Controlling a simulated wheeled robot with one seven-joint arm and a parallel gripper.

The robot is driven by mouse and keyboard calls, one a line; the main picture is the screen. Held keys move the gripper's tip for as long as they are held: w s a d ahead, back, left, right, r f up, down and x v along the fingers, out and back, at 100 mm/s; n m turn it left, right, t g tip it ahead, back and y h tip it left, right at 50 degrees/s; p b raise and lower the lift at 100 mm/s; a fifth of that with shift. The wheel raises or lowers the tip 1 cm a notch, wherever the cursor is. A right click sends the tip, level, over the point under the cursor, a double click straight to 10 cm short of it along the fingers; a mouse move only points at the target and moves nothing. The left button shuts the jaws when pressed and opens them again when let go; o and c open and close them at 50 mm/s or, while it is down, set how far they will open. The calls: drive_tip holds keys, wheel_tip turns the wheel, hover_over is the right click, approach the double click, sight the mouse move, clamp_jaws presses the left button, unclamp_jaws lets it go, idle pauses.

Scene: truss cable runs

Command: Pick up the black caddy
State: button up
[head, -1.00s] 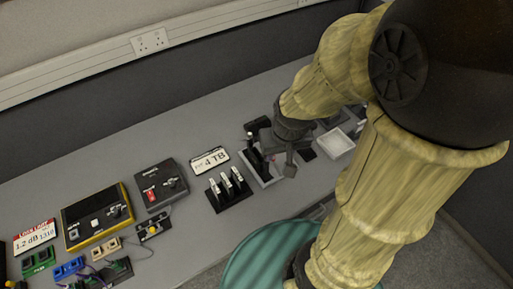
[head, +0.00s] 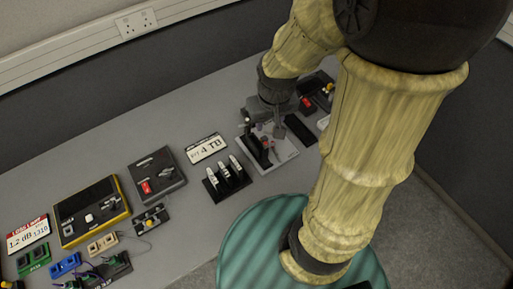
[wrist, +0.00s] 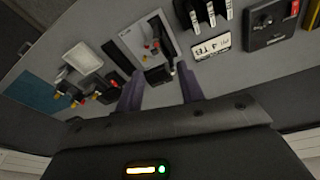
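A small black block, apparently the black caddy (wrist: 158,75), lies at the wall-side edge of a pale grey board (wrist: 128,40). In the wrist view it sits between and just beyond the two fingertips of my gripper (wrist: 159,84). The fingers are apart, with no hold on it visible. In the head view my gripper (head: 267,122) is above the back edge of the same board (head: 284,158), pointing down. A dark part of the block shows left of the gripper (head: 247,104); the rest is hidden behind the gripper.
A black rack with several white-fronted units (head: 225,180) and a "4 TB" sign (head: 206,148) are to the left. Black units (head: 316,90) lie to the right. The wall rises behind the table.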

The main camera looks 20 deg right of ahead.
drive_tip(key=w+f+n+g+b, duration=0.2)
drive_tip(key=w+f+b, duration=0.6)
drive_tip(key=w+f, duration=0.4)
drive_tip(key=shift+f+n, duration=0.25)
drive_tip(key=shift+n, duration=0.25)
drive_tip(key=shift+w, duration=0.1)
approach(256, 144)
drive_tip(key=shift+s+a+f, duration=0.1)
drive_tip(key=shift+s+f, duration=0.75)
drive_tip(key=shift+f, duration=0.1)
drive_tip(key=shift+f+p, duration=0.6)
drive_tip(key=shift+f, duration=2)
